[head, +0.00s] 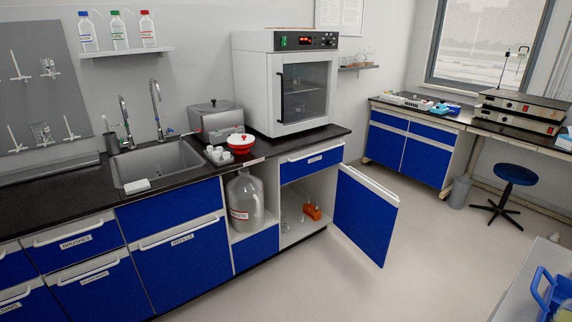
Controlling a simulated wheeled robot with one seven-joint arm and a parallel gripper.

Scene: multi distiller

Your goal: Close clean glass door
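A blue cabinet door (364,218) stands swung wide open at the right end of the long counter. A pale handle strip runs along its top edge. The cabinet (291,222) behind it is open to view and holds small glassware and an orange item (312,212) on its floor. A labelled drawer (312,161) above it is shut; its label is too small to read. My gripper is not in the head view.
A white oven (286,84) with a shut glass door stands on the counter above. A large waste jug (245,202) sits in the niche left of the open cabinet. A blue stool (515,175) is at right. Floor before the door is clear. A blue rack (550,290) shows at lower right.

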